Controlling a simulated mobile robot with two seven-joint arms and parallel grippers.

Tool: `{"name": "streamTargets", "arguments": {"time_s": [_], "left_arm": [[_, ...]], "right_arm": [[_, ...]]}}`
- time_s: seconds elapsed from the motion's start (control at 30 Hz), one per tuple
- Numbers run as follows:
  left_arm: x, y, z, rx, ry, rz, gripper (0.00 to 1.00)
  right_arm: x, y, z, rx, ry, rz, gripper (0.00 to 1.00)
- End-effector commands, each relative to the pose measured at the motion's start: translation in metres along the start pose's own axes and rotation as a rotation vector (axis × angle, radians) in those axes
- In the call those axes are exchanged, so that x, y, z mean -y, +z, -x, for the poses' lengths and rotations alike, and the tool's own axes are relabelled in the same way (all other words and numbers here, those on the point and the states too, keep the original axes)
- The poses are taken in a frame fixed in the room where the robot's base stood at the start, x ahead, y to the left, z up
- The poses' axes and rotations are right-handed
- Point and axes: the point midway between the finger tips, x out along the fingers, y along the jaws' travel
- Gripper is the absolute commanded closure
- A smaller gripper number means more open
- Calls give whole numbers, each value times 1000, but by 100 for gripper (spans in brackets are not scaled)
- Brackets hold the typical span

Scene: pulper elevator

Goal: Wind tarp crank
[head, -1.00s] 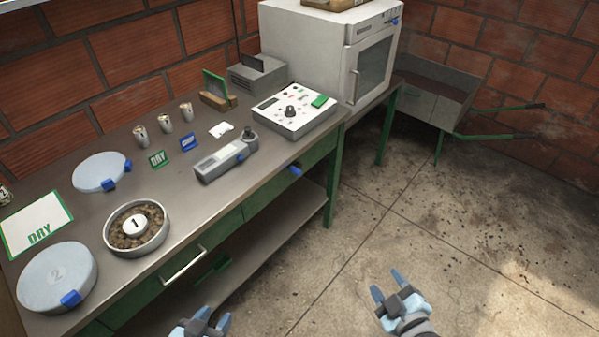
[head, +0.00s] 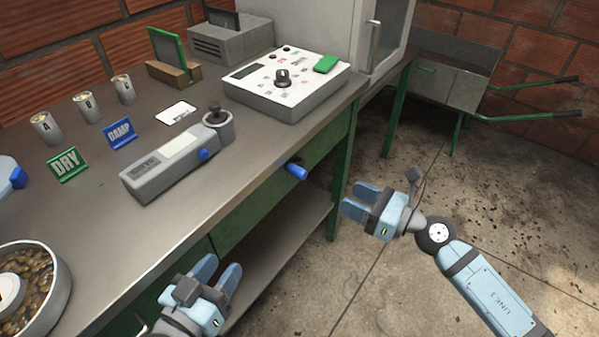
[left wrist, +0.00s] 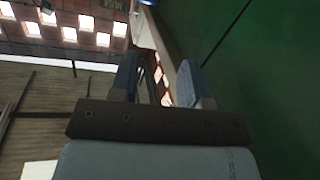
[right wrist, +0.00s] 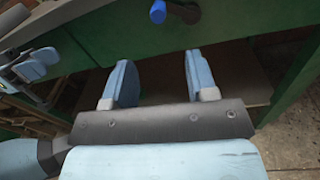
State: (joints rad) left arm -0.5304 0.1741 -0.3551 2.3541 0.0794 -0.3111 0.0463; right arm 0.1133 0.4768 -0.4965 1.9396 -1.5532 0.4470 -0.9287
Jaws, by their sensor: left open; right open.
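A blue handle (head: 297,171) sticks out from the front edge of the workbench, below the control panel. It also shows at the top of the right wrist view (right wrist: 158,12), beside a dark part. I cannot tell for sure whether it is the tarp crank; no tarp is clearly seen. My right gripper (head: 355,198) is open and empty, in front of the bench, to the right of and a little below the handle. My left gripper (head: 218,272) is open and empty, low in front of the bench's drawers. Neither gripper touches the handle.
The metal workbench (head: 165,225) carries a grey handheld meter (head: 165,165), a white control panel (head: 290,85), DRY (head: 67,164) and DAMP (head: 120,133) signs and several small cans. A wheelbarrow (head: 450,80) stands at the back right. The floor on the right is clear.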

Motion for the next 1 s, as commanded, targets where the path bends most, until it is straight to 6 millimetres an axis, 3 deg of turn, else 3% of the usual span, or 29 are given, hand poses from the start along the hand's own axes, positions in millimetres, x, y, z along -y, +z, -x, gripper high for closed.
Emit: {"name": "streamTargets", "arguments": {"time_s": [0.17, 0.6, 0.8, 1.0], "left_arm": [[0, -1, 0, 3, -1, 0, 57], [-4, -8, -2, -44, 16, 6, 57], [-7, -13, -2, -72, 25, 12, 57], [-8, -17, -1, -82, 27, 14, 57]], "right_arm": [[0, 2, -22, 3, 0, 0, 48], [0, 2, -112, 4, 0, -4, 48], [0, 1, -132, 3, -1, -5, 48], [0, 2, -136, 2, -1, -4, 48]]}}
